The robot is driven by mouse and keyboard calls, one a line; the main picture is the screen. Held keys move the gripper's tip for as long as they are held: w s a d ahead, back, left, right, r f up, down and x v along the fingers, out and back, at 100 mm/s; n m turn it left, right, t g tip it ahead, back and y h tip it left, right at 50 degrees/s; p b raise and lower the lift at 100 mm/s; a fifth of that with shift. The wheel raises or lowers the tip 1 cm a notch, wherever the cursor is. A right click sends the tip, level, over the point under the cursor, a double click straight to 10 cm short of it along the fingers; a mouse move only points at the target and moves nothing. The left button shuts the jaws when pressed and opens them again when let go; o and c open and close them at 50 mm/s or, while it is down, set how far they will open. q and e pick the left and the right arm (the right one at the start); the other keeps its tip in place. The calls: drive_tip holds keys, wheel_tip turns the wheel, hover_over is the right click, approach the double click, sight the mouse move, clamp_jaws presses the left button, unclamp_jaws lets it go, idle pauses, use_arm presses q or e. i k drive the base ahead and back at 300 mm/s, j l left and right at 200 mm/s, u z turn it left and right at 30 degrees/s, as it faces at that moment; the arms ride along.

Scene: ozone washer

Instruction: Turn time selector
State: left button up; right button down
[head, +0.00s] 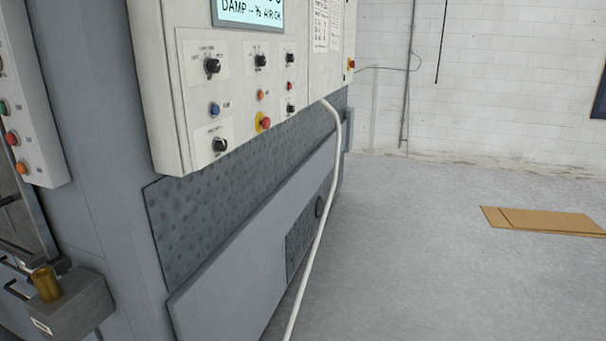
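A white control box (170,75) hangs on the grey washer at the upper left. Its panel carries several black rotary knobs: one at the upper left (212,66), one at the upper middle (260,61), one at the upper right (290,58), and one at the lower left (220,145). Their labels are too small to read, so I cannot tell which is the time selector. Neither of my grippers is in view.
A blue button (214,110) and a red emergency button on yellow (264,122) sit between the knobs. A white hose (326,205) runs down from the box. A brass cylinder (46,284) stands at the lower left. Flat cardboard (545,221) lies right; the floor between is clear.

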sight(259, 61)
drive_tip(key=i+l+u, duration=0.1)
drive_tip(key=l, duration=0.25)
drive_tip(key=i+l+u, duration=0.1)
drive_tip(key=i+l, duration=0.35)
drive_tip(key=l, duration=0.25)
drive_tip(key=i+l+u, duration=0.15)
drive_tip(key=l, duration=0.2)
drive_tip(key=i+l+u, duration=0.1)
drive_tip(key=l, duration=0.3)
drive_tip(key=i+l+u, duration=0.1)
drive_tip(key=i+l, duration=0.15)
drive_tip(key=l, duration=0.15)
drive_tip(key=i+l, duration=0.1)
drive_tip(key=l, duration=0.3)
drive_tip(key=i+l+u, duration=0.15)
drive_tip(key=l, duration=0.25)
drive_tip(key=i+l, duration=0.1)
drive_tip(key=l, duration=0.3)
drive_tip(key=i+l+u, duration=0.1)
drive_tip(key=l, duration=0.65)
drive_tip(key=i, duration=0.05)
